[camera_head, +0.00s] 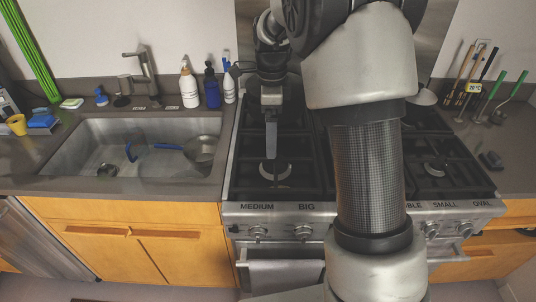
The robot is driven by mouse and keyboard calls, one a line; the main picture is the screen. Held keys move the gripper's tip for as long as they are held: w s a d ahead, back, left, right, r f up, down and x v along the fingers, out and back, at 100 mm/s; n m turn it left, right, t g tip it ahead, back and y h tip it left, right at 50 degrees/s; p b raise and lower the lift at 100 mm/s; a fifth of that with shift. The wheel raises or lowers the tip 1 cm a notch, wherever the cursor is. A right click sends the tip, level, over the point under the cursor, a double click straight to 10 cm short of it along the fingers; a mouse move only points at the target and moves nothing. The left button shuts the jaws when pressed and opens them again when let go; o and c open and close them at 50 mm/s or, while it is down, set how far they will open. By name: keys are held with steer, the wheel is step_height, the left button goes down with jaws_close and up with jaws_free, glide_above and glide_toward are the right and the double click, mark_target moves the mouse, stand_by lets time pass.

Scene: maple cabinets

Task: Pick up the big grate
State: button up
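Black grates cover the stove top. A left grate (252,178) spans the area behind the "MEDIUM" and "BIG" labels, with a round burner below it. I cannot tell where one grate ends and another begins, as my arm hides the middle of the stove. My gripper (271,152) points down over the left grate, near the burner. Its fingers show as one narrow grey shape, so their opening is hidden. I cannot tell whether the fingertips touch the grate. Nothing is visibly held.
A right grate (462,178) lies beyond my arm. Left of the stove is a sink (75,155) with a pan (201,148). Bottles (211,90) stand behind the sink. Utensils (472,75) lean at the back right. Stove knobs (257,232) line the front.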

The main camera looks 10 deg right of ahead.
glide_above(276, 175)
steer(key=a, duration=0.1)
step_height(276, 175, down, 11)
steer(key=f, duration=0.2)
steer(key=d+f+p, duration=0.1)
steer(key=f, duration=0.1)
steer(key=shift+s+f, duration=0.15)
steer(key=shift+a+f, duration=0.1)
steer(key=shift+f, duration=0.3)
steer(key=c, duration=1.4)
steer(key=shift+r, duration=0.1)
steer(key=shift+c, duration=0.8)
steer(key=shift+r, duration=0.2)
